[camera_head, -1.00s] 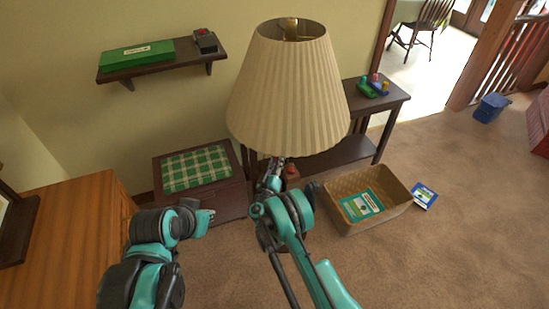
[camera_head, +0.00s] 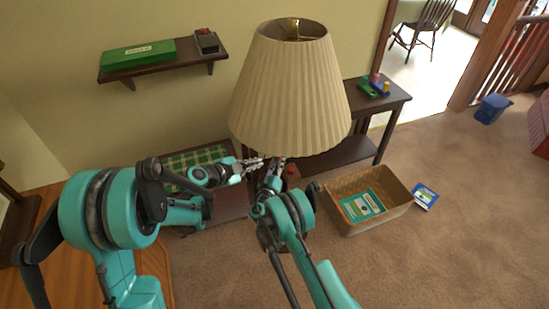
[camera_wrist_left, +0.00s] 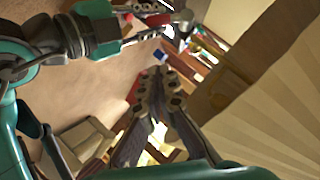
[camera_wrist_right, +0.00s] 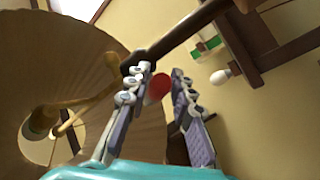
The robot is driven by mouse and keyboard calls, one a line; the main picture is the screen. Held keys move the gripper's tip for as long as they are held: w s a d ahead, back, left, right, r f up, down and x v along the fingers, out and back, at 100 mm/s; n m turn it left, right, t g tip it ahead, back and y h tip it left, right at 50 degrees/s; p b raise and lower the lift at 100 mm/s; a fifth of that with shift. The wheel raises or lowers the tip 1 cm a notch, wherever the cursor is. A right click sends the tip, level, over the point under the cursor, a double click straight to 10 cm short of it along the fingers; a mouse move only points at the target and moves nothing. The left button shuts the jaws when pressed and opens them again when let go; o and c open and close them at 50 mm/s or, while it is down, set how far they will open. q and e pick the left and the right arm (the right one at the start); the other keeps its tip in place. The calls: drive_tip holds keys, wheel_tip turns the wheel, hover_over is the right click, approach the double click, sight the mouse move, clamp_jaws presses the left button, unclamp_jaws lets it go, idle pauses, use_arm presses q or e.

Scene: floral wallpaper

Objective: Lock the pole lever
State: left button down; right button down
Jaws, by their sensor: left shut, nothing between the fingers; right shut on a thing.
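The lamp has a big pleated cream shade (camera_head: 290,95) that hides most of its pole in the head view. In the right wrist view the dark pole (camera_wrist_right: 180,37) runs from the shade past my right fingertips (camera_wrist_right: 158,72). My left gripper (camera_head: 258,163) is shut and empty, just left of the right gripper (camera_head: 275,168), under the shade's lower edge. Its closed fingers also show in the left wrist view (camera_wrist_left: 158,85).
A tan basket (camera_head: 400,211) with a green book stands right of the lamp, a blue book (camera_head: 425,195) beside it. A dark side table (camera_head: 398,98) stands behind. A chest with a green checked top (camera_head: 195,158) is left. A wall shelf (camera_head: 130,70) is above.

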sight(278, 156)
use_arm(q)
drive_tip(key=w+d+f+m, duration=0.1)
drive_tip(key=w+d+f, duration=0.6)
drive_tip(key=w, duration=0.3)
drive_tip(key=shift+w+f+h, duration=0.15)
drive_tip(key=shift+f+h, duration=0.15)
drive_tip(key=shift+f, duration=0.3)
drive_tip(key=shift+w+f, duration=0.35)
drive_tip(key=shift+f, duration=0.15)
use_arm(e)
drive_tip(key=shift+r, duration=0.15)
